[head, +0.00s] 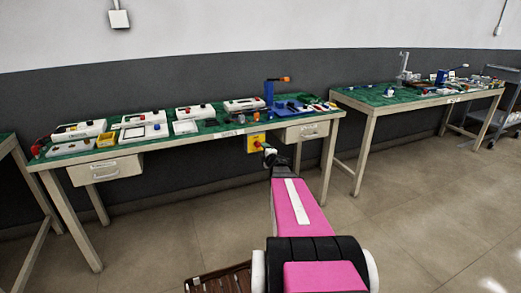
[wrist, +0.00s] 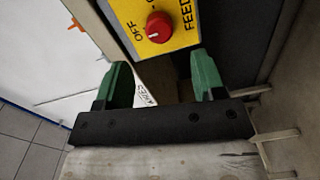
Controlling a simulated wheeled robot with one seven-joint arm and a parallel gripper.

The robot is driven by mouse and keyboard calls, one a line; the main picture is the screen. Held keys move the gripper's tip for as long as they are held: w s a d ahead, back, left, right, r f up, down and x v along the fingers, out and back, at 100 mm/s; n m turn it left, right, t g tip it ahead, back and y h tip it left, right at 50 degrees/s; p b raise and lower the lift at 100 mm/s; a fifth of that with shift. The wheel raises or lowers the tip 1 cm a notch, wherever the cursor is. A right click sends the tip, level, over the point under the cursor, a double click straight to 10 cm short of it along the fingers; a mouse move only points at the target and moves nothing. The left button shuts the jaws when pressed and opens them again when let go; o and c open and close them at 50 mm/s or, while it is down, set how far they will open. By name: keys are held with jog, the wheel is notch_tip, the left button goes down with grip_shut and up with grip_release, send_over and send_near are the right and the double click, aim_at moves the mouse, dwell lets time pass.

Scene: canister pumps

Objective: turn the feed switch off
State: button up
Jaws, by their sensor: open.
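The feed switch (wrist: 158,27) is a red round knob on a yellow plate marked OFF and FEED. It shows in the wrist view at the top, just beyond my fingertips. Part of the plate is cut off by the frame, and I cannot tell for sure which way the knob is set. In the head view the yellow switch box (head: 250,138) hangs under the front edge of the table. My gripper (wrist: 162,66) is open and empty, its two green fingers apart, with the knob ahead between them and not touched. It also shows small in the head view (head: 267,150), beside the box.
The green-topped table (head: 165,142) carries several white canister pumps and a blue stand (head: 268,95). A drawer (head: 305,132) is right of the switch box, another (head: 103,171) is at the left. A second table (head: 385,98) stands at right.

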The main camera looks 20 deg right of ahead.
jog(key=s, duration=0.3)
jog(key=shift+s, duration=0.4)
jog(key=s+a+f+m+g, duration=0.5)
jog(key=s+a+m+g, duration=0.3)
jog(key=s+a, duration=0.3)
jog(key=s+a+f+m+g, duration=0.5)
jog(key=s+a+m+g, duration=0.3)
jog(key=s+a, duration=0.4)
jog(key=shift+a+f+m+g+h, duration=0.2)
jog(key=shift+a+m+g+h, duration=0.15)
jog(key=shift+g, duration=0.45)
